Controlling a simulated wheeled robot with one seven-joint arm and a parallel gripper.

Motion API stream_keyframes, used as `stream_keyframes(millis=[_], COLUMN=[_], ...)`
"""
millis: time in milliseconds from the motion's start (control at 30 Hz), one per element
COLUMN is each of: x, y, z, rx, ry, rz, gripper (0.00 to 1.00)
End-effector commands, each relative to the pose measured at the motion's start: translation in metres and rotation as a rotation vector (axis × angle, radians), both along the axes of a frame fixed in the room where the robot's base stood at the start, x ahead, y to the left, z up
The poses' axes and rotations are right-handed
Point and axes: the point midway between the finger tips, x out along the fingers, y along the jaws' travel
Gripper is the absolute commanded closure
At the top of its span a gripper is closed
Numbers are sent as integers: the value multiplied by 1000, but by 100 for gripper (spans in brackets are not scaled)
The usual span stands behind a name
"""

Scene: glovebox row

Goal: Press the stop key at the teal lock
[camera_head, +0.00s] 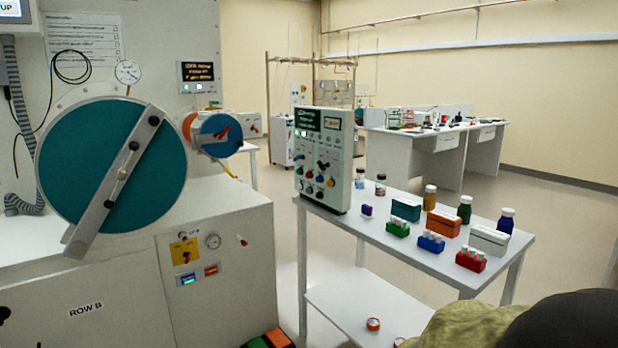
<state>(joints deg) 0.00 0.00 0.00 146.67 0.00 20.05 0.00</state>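A large round teal lock door (75,170) with a grey metal bar (95,200) slanting across it fills the left of the head view. Below the large door, a yellow panel (184,250) with a dark knob sits near a gauge and two small lit panels (188,279). I cannot read which key is stop. My gripper is out of view.
A white table (350,228) at centre right holds a control box (324,160) with coloured knobs, bottles and coloured racks. An olive and black rounded shape (540,325) blocks the lower right corner. Floor shows between this table and the back benches (410,150).

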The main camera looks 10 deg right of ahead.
Motion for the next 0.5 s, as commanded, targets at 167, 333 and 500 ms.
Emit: stream_keyframes(millis=[167, 333, 500], x=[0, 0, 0], y=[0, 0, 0], z=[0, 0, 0], rx=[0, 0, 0], ry=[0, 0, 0], rz=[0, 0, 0], gripper=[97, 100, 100])
